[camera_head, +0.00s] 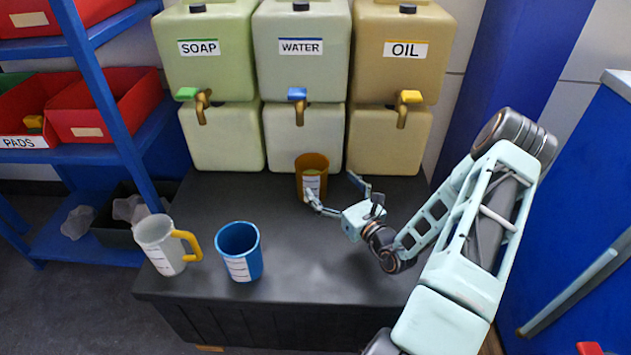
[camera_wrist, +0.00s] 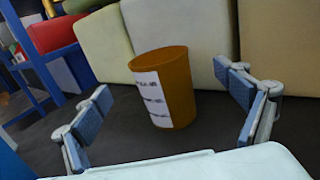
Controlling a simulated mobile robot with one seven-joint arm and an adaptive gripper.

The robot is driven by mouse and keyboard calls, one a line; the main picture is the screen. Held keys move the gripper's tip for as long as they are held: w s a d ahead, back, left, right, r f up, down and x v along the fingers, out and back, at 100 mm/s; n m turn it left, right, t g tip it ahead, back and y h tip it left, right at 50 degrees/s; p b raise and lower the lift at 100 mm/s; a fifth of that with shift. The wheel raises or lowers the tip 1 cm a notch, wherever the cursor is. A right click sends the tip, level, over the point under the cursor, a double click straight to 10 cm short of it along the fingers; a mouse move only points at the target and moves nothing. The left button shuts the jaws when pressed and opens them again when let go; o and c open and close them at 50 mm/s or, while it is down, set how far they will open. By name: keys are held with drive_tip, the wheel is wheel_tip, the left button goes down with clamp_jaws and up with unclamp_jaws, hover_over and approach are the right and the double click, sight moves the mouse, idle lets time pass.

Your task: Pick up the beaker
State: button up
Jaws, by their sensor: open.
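An orange-brown beaker (camera_head: 312,180) with a white marked label stands upright on the dark bench top, in front of the water and oil containers. My gripper (camera_head: 338,187) is open and close to the beaker, on its right in the head view. In the wrist view the beaker (camera_wrist: 164,88) stands between and beyond the two spread fingers (camera_wrist: 168,122), with nothing held. A blue beaker (camera_head: 240,251) with a white label stands upright near the front of the bench. A grey-white jug (camera_head: 165,245) with a yellow handle stands to its left.
Containers labelled SOAP (camera_head: 205,75), WATER (camera_head: 300,75) and OIL (camera_head: 402,80) with taps stand at the back of the bench (camera_head: 290,285). A blue shelf (camera_head: 90,80) with red bins is on the left. The bench's middle is clear.

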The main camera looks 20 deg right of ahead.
sight(320, 175)
drive_tip(key=w, duration=0.2)
drive_tip(key=w+a+b, duration=0.1)
drive_tip(key=w, duration=0.1)
drive_tip(key=shift+w+a+f, duration=0.1)
drive_tip(key=shift+w, duration=0.3)
drive_tip(key=w, duration=0.1)
drive_tip(key=w+b, duration=0.1)
drive_tip(key=w, duration=0.1)
drive_tip(key=w+b, duration=0.1)
drive_tip(key=shift+w+a+f, duration=0.15)
drive_tip(key=shift+a+f, duration=0.25)
drive_tip(key=shift+w+r, duration=0.1)
drive_tip(key=shift+w, duration=0.3)
drive_tip(key=shift+c, duration=0.2)
drive_tip(key=c, duration=1.8)
drive_tip(key=shift+r, duration=0.1)
drive_tip(key=shift+c, duration=1.2)
drive_tip(key=shift+r, duration=0.1)
